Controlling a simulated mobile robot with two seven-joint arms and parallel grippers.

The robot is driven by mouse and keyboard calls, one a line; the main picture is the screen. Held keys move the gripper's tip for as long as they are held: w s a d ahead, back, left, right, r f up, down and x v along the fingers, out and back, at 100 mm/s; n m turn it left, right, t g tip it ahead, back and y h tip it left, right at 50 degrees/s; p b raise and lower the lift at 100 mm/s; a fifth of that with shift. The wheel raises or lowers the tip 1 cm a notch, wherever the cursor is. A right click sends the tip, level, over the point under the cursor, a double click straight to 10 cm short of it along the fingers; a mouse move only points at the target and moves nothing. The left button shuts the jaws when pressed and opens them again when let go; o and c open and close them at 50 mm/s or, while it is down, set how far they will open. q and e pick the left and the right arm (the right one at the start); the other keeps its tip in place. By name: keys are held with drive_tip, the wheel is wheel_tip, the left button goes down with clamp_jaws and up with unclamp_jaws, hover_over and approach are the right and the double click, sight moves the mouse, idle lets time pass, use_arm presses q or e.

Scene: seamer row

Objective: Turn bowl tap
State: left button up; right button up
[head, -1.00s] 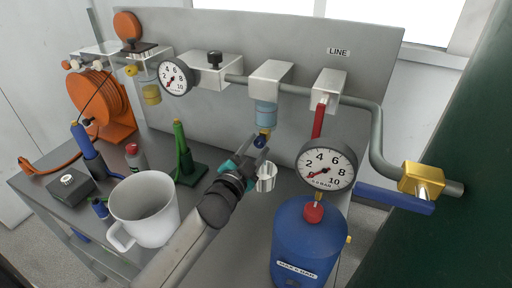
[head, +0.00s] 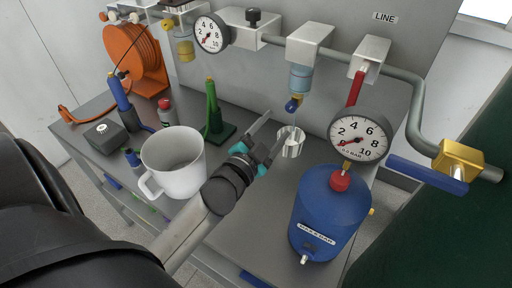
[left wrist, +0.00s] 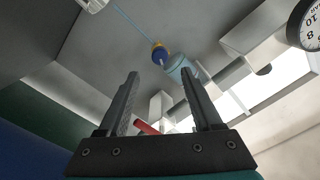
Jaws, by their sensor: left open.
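The bowl tap (head: 293,104), with a blue knob and a yellow part, hangs under the pale blue filter bowl (head: 300,78). It also shows in the left wrist view (left wrist: 160,53). A thin pale blue line, looking like a stream, runs from the tap to the metal cup (head: 290,143) below it. My left gripper (head: 275,118) is open and empty, its fingers pointing up toward the tap but apart from it, just left of the cup. In the left wrist view the tap appears beyond the gap between the fingers (left wrist: 160,70). My right gripper is out of view.
A white mug (head: 173,165) and a green stand (head: 212,115) are left of the gripper. A blue tank (head: 325,215) with a gauge (head: 360,137) stands to the right. The grey pipe (head: 330,52) runs above.

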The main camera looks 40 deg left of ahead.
use_arm(q)
drive_tip(key=s, duration=0.8)
drive_tip(key=shift+d, duration=0.25)
drive_tip(key=shift+s, duration=0.1)
